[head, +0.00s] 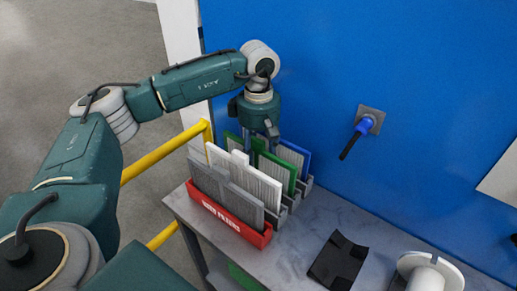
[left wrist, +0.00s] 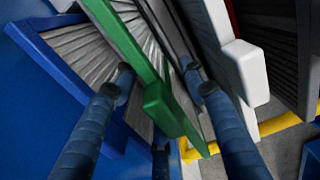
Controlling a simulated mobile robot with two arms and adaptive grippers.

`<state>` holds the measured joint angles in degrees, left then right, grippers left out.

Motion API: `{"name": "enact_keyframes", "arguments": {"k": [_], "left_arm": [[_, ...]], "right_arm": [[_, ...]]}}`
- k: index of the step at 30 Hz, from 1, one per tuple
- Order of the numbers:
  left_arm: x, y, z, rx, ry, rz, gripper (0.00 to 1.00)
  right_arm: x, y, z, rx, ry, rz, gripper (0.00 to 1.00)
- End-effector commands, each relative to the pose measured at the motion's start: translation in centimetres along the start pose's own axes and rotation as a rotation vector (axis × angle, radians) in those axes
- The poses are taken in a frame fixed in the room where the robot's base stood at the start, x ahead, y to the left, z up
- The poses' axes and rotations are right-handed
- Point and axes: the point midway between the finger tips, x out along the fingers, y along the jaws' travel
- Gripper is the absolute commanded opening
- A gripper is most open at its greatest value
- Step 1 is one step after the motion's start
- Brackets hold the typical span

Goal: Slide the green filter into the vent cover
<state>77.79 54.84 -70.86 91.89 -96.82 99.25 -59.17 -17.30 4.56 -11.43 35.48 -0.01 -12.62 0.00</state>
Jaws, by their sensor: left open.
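The green filter (head: 283,172) stands upright in a rack, between a white filter (head: 255,182) and a blue-framed filter (head: 298,156). My left gripper (head: 270,138) points down above it. In the left wrist view the fingers (left wrist: 158,88) are open on either side of the green filter's edge and its green tab (left wrist: 166,108). I cannot tell whether the fingers touch it. I cannot clearly identify the vent cover in either view. My right gripper is not in view.
The grey table (head: 305,228) also holds a black object (head: 338,260) and a white round part (head: 430,275). A blue wall (head: 400,60) with a black-and-blue handle (head: 355,135) rises behind. A yellow rail (head: 160,155) runs on the left.

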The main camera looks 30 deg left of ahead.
Motion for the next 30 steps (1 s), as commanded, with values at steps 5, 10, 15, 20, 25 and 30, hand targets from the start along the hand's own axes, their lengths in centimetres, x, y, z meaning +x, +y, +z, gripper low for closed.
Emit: {"name": "enact_keyframes", "arguments": {"k": [5,10,15,20,25,30], "left_arm": [[0.0,0.0,0.0,0.0,0.0,0.0,0.43],[0.0,0.0,0.0,0.0,0.0,0.0,0.11],[0.0,0.0,0.0,0.0,0.0,0.0,0.0],[-0.2,0.0,0.0,0.0,0.0,0.0,0.0],[-0.6,0.0,0.0,0.0,-0.001,0.0,0.0],[-1.1,0.0,0.0,0.0,-0.001,0.0,0.0]], "right_arm": [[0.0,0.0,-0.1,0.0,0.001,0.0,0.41],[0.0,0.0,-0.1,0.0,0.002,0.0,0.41],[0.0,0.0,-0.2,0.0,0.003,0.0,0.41],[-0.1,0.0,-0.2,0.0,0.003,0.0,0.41],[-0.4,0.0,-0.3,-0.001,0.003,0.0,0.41],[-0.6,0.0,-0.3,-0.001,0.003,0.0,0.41]]}}
